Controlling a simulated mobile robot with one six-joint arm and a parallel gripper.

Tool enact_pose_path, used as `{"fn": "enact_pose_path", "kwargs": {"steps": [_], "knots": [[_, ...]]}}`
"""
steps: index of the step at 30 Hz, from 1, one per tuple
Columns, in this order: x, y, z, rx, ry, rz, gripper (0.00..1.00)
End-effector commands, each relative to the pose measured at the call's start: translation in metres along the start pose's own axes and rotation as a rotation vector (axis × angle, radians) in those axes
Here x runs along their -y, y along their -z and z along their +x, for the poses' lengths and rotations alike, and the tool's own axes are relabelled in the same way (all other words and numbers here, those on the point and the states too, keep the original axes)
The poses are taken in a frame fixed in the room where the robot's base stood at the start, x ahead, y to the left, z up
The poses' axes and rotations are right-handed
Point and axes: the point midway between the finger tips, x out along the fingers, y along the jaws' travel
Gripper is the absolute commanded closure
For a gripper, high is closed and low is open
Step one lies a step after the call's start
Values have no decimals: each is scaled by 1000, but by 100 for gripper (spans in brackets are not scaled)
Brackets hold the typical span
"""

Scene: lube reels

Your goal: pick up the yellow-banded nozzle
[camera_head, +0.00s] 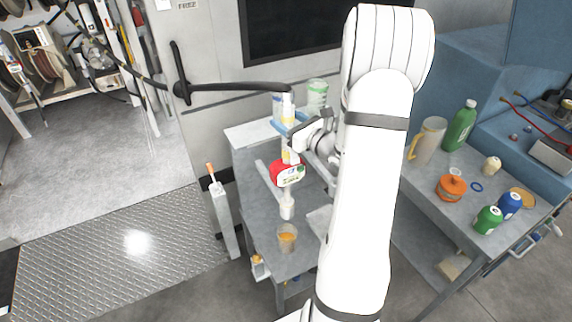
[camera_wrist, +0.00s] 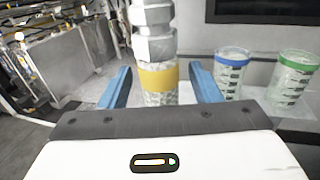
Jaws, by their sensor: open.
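The yellow-banded nozzle (camera_wrist: 158,78) stands upright in the middle of the wrist view, with silver hex-shaped parts above its yellow band and a mottled grey part below. My gripper (camera_wrist: 160,70) is open, with one blue finger on each side of the nozzle and a small gap visible on both sides. The nozzle's lower end is hidden behind my gripper body. Contact is too small to tell there.
A black swing arm (camera_head: 235,88) reaches from the wall to above the nozzle. Blue-lidded (camera_wrist: 232,72) and green-lidded (camera_wrist: 293,78) clear cups stand right of my fingers. An amber cup (camera_head: 287,238) sits at the grey bench's front. Bottles and cans crowd the right table (camera_head: 425,205).

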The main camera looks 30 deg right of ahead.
Motion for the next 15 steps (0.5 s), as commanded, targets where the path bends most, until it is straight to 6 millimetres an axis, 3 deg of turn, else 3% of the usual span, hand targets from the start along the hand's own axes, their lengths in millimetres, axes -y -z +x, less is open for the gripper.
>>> {"fn": "enact_pose_path", "kwargs": {"steps": [5,15], "knots": [[0,0,0,0,0,-1,43],[0,0,-1,0,1,-1,71]]}}
